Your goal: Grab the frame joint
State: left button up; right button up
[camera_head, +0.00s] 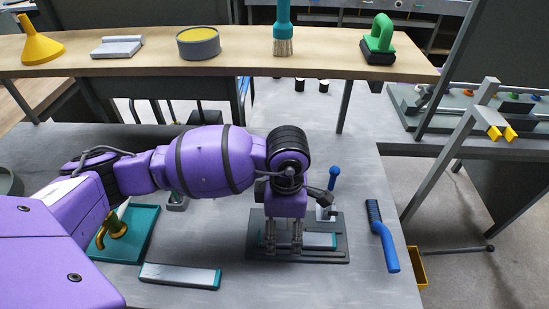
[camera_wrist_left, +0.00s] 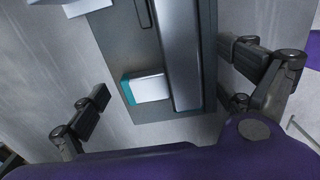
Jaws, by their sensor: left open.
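My left gripper (camera_head: 284,240) is open, pointing down over a dark grey fixture plate (camera_head: 337,225) on the workbench. In the left wrist view, its two fingers (camera_wrist_left: 165,70) stand apart on either side of the plate (camera_wrist_left: 150,109). A long grey bar with teal edges (camera_wrist_left: 178,60) lies on the plate, and a short pale block with a teal end (camera_wrist_left: 149,87) sits beside it, between the fingers. The bar also shows partly in the head view (camera_head: 320,240). I cannot tell for certain which of these is the frame joint. Nothing is held. My right gripper is not in view.
A loose grey-teal bar (camera_head: 180,276) and a teal base with a brass-coloured part (camera_head: 140,222) lie to the left. A blue-handled brush (camera_head: 382,236) lies right of the plate, near the bench edge. A wooden shelf (camera_head: 240,62) with several tools crosses behind.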

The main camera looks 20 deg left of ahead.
pick_arm(q)
jog(key=shift+w+r, duration=0.1)
jog(key=shift+r, duration=0.05)
jog(key=c, duration=1.3)
jog(key=shift+c, duration=0.2)
